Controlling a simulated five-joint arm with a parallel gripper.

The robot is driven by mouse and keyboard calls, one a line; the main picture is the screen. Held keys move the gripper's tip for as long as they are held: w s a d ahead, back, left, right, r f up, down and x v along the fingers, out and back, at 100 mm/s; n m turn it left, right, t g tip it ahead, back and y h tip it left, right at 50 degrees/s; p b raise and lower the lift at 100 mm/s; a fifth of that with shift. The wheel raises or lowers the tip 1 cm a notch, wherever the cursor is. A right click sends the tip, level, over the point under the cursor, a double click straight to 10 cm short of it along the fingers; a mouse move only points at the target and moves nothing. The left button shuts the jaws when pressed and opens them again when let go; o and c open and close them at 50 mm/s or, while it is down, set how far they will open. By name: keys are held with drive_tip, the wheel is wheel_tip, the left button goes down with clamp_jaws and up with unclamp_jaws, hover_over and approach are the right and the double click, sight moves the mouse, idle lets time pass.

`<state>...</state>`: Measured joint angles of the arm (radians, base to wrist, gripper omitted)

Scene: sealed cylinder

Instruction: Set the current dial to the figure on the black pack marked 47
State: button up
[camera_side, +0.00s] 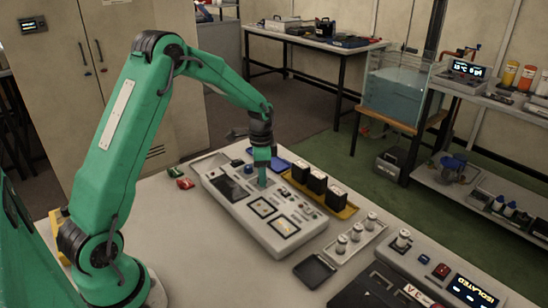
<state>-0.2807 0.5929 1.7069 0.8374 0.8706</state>
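A light grey control console (268,232) lies on the bench, with a dark screen, two square meters and small controls on top. My gripper (262,184) points straight down over its far part, at or just above the panel. I cannot tell whether it touches a control or whether its fingers are open. A small blue knob (248,169) shows just left of the gripper. Which control is the current dial is not clear. Several black packs (317,181) stand in a row in a yellow tray (346,212) right of the console. Their marks are too small to read.
A rack of small white-topped cylinders (357,233) and a black tray (314,271) lie to the right. A unit with a lit "ISOLATED" display (472,292) is at the front right. Red and green items (180,178) lie left of the console.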

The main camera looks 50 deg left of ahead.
idle(0.3)
drive_tip(key=shift+r, duration=3.85)
drive_tip(key=shift+s+d+r, duration=0.1)
drive_tip(key=shift+s+r, duration=0.05)
drive_tip(key=shift+r, duration=0.05)
drive_tip(key=s+d+r+n+t, duration=0.3)
drive_tip(key=s+d+r, duration=0.5)
drive_tip(key=s+r, duration=0.25)
drive_tip(key=s+d+r+n+t, duration=0.1)
drive_tip(key=s+d, duration=0.4)
drive_tip(key=s, duration=0.8)
drive_tip(key=n+t, duration=0.1)
drive_tip(key=n, duration=0.1)
drive_tip(key=shift+s+d+r+n+t, duration=0.15)
drive_tip(key=shift+s+n+t, duration=0.15)
drive_tip(key=shift+s+n, duration=0.1)
